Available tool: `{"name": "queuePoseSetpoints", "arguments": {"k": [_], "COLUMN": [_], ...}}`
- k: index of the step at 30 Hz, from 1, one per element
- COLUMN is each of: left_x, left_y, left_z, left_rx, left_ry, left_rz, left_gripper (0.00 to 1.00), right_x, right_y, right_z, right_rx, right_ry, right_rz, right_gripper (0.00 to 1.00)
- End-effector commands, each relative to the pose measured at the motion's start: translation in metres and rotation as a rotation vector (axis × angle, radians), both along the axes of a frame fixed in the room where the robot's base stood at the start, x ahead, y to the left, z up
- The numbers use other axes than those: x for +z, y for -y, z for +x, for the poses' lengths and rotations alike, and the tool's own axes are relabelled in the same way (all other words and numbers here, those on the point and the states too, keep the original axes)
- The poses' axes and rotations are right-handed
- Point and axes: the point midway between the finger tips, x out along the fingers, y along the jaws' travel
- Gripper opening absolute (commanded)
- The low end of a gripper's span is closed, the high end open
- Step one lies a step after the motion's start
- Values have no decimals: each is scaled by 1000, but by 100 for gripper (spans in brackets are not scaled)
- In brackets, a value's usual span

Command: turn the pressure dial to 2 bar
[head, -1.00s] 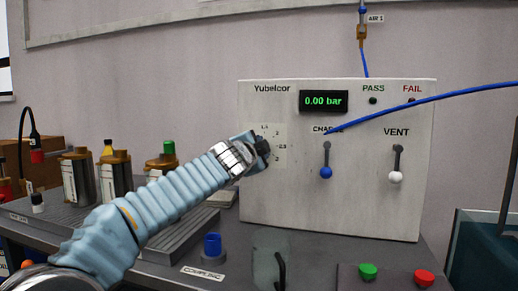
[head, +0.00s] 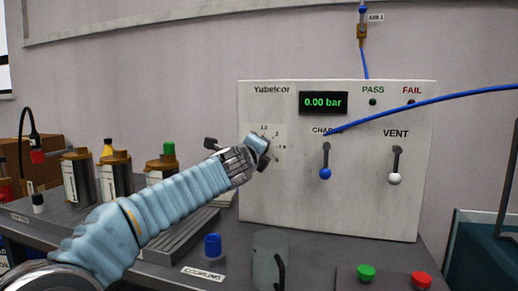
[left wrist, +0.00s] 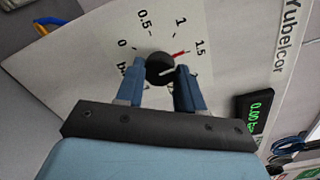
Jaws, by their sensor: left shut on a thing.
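The pressure dial is a dark round knob (left wrist: 160,69) on a pale scale plate (head: 279,138) at the upper left of the Yubelcor panel. In the left wrist view its red pointer lies close to the 1.5 mark; the labels 0, 0.5, 1 and 1.5 show there. The higher marks are hidden behind my gripper. My left gripper (head: 262,150), also in the left wrist view (left wrist: 163,76), is shut on the knob, one blue finger on each side. The digital display (head: 323,102) reads 0.00 bar. My right gripper is in neither view.
The panel (head: 300,205) carries a blue-knobbed lever (head: 325,173) and a white-knobbed VENT lever (head: 395,178) right of the dial. A blue hose (head: 440,97) crosses in front. Below stand a grey-green mug-like holder (head: 268,262), a blue coupling (head: 212,246) and green and red buttons.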

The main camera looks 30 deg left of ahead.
Motion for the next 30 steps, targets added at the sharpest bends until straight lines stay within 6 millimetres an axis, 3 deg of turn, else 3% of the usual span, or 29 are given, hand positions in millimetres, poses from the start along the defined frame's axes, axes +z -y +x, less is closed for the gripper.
{"name": "queuePoseSetpoints", "arguments": {"k": [18, 30], "left_x": [-3, -4], "left_y": [1, 1], "left_z": [1, 1], "left_rx": [-3, -4], "left_ry": [-140, -198], "left_rz": [558, 799], "left_gripper": [7, 7], "right_x": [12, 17], "right_y": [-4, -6], "right_z": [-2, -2], "right_rx": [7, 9], "right_ry": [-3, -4], "right_rz": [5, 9], "right_gripper": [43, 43]}}
